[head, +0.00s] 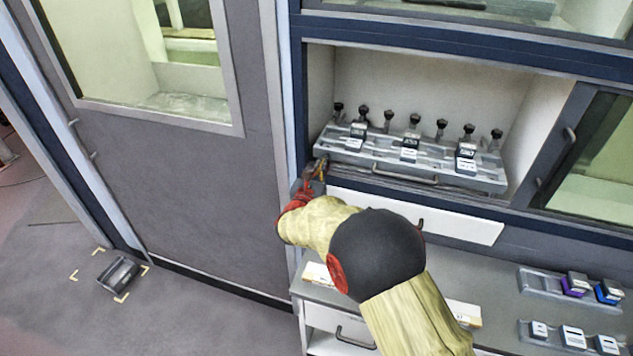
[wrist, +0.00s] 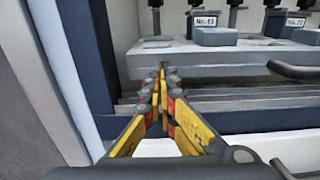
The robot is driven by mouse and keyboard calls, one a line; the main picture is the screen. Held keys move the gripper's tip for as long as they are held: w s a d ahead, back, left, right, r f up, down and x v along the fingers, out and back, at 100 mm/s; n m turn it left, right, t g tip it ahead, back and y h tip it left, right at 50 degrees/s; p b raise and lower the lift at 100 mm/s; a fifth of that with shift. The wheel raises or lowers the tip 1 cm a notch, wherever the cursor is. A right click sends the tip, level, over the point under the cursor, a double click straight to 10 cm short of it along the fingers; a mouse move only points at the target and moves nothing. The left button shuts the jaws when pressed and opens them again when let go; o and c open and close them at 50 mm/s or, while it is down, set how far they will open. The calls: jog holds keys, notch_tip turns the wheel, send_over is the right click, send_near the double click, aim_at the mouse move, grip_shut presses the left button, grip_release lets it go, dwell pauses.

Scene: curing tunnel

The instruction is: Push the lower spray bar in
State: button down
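A grey bar-like tray (head: 335,152) sits in the open bay, with a row of black-capped nozzles and several small labelled blocks on it. I take it for the spray bar; no second bar is clear to me. Its front face (wrist: 200,66) and dark handle (wrist: 295,70) also show in the wrist view. My gripper (head: 322,166) is at the left end of the tray's front. In the wrist view its yellow fingers (wrist: 162,70) come together at the tips, with nothing seen between them. The tips overlap the front face; I cannot tell whether they touch.
A white drawer front (head: 460,222) lies just below the bay, partly behind my arm. The bay's left post (wrist: 98,60) is close beside my gripper. A worktop with trays of small blocks (head: 555,284) is lower right. A dark box (head: 118,272) lies on the floor.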

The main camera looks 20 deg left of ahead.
jog(key=w, duration=0.3)
jog(key=shift+w+f+b, duration=0.1)
jog(key=shift+w+b, duration=0.15)
jog(key=shift+b, duration=0.05)
jog(key=shift+r, duration=0.25)
